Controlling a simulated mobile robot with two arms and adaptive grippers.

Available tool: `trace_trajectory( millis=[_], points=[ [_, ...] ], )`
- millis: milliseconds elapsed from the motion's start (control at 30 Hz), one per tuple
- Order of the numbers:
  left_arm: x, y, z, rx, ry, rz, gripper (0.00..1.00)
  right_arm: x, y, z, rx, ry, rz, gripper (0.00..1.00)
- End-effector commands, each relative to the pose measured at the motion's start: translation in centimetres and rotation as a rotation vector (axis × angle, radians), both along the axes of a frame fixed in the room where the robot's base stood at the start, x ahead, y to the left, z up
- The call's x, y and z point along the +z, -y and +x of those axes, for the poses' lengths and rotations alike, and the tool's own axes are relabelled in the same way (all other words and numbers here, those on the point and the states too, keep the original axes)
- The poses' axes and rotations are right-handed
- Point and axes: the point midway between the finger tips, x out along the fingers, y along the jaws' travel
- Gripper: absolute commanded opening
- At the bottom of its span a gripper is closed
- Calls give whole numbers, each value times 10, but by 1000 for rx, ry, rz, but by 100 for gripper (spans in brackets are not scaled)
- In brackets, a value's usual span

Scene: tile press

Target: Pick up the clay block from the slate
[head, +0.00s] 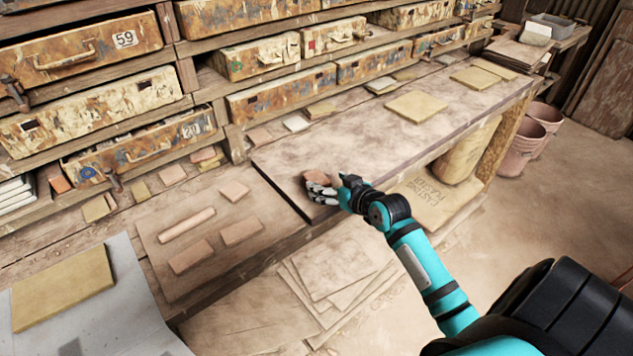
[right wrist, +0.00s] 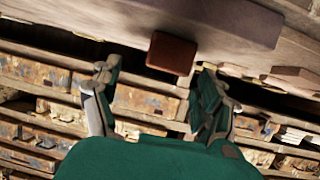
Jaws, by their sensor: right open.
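A small reddish clay block (head: 317,177) rests on the slate (head: 375,135), a long raised slab on the bench, close to its front left part. My right gripper (head: 322,192) is right at the block in the head view, its fingers partly covering it. In the right wrist view the picture is upside down, and the clay block (right wrist: 172,53) shows between and beyond the open fingers of my right gripper (right wrist: 160,68). The slate (right wrist: 225,18) lies above it in that picture. I see no finger closed on the block. My left gripper is not in view.
A board (head: 205,222) left of the slate holds several clay pieces, one a roll (head: 186,224). A tan slab (head: 62,287) lies on a grey sheet at lower left. Another tan tile (head: 416,106) lies on the slate farther back. Shelves of drawers (head: 90,110) stand behind the bench.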

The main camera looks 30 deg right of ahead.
Motion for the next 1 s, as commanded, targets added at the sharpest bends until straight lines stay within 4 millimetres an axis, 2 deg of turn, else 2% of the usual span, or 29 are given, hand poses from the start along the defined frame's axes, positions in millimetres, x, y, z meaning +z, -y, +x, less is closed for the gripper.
trace_trajectory(
  millis=[233, 400, 667, 1000],
  points=[
    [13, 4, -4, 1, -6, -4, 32, -6, -8, 30, -1, 2, 5, 77],
    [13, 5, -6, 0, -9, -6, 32, -16, -7, 47, -1, 1, 2, 77],
    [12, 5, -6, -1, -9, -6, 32, -18, -7, 49, 0, 0, 0, 77],
    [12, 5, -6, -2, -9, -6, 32, -18, -7, 49, 0, 0, 0, 34]
  ],
)
